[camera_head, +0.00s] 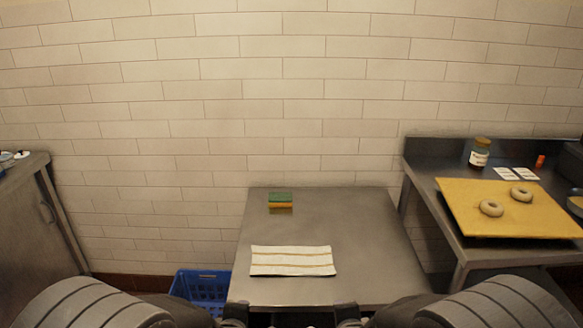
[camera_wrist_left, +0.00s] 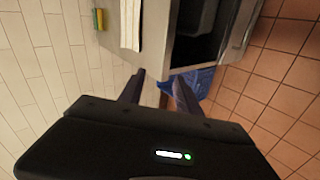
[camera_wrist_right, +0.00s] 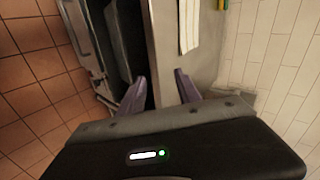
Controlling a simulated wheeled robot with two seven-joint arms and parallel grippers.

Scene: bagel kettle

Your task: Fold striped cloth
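The striped cloth (camera_head: 292,261) lies flat on the steel table (camera_head: 340,220), white with tan stripes, near the table's front. It also shows at the top of the left wrist view (camera_wrist_left: 131,25) and of the right wrist view (camera_wrist_right: 188,26). My left gripper (camera_wrist_left: 158,78) is open and empty, apart from the cloth. My right gripper (camera_wrist_right: 158,78) is open and empty, also apart from the cloth. In the head view only small parts of both grippers show at the bottom edge, in front of the table.
A green and yellow sponge (camera_head: 280,201) lies on the table behind the cloth. A blue crate (camera_head: 203,285) stands at the table's left. On the right, a counter holds a yellow board (camera_head: 470,222) with bagels and a jar (camera_head: 480,153). The table around the cloth is clear.

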